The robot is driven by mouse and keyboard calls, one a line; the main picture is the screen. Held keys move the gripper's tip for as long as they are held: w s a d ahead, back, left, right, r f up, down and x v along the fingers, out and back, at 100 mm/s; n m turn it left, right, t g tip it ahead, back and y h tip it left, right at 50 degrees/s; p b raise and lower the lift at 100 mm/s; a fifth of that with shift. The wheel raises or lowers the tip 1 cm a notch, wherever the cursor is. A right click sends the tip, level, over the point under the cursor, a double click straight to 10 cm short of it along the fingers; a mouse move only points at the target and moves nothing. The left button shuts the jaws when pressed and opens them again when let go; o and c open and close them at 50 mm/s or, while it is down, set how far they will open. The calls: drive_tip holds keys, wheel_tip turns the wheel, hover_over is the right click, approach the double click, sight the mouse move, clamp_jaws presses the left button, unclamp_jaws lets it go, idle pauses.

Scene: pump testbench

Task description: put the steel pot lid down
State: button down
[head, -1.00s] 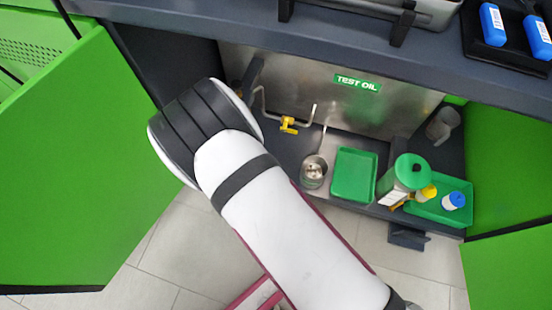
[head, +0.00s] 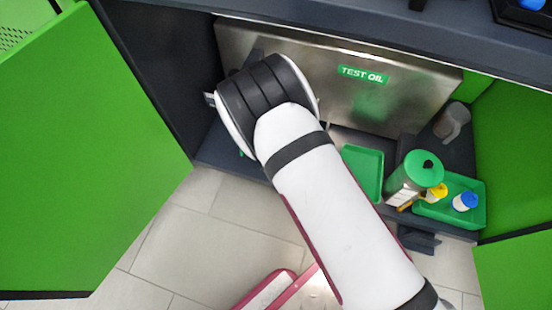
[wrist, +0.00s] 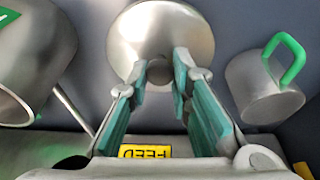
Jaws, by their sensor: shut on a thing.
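The steel pot lid (wrist: 160,32) is a round shiny disc at the top middle of the wrist view. My gripper (wrist: 160,77) has its teal fingers on either side of the lid's dark round knob (wrist: 160,70), shut on it. Whether the lid touches the surface behind it or hangs clear, I cannot tell. In the head view my arm hides the gripper and the lid.
The wrist view shows a large steel vessel (wrist: 28,60) at left, a steel mug (wrist: 262,90) with a green handle at right and a yellow FEED label (wrist: 145,151). In the head view, a green tray (head: 362,172) and a green-lidded canister (head: 412,180) stand right of my arm.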

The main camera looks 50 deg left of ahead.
drive_tip(key=shift+f+b, duration=0.75)
drive_tip(key=shift+f, duration=0.75)
drive_tip(key=shift+f, duration=0.1)
drive_tip(key=c, duration=1.4)
unclamp_jaws()
drive_tip(key=shift+c, duration=0.2)
drive_tip(key=p+v, duration=0.5)
drive_tip(key=v, duration=0.7)
drive_tip(key=shift+d, duration=0.15)
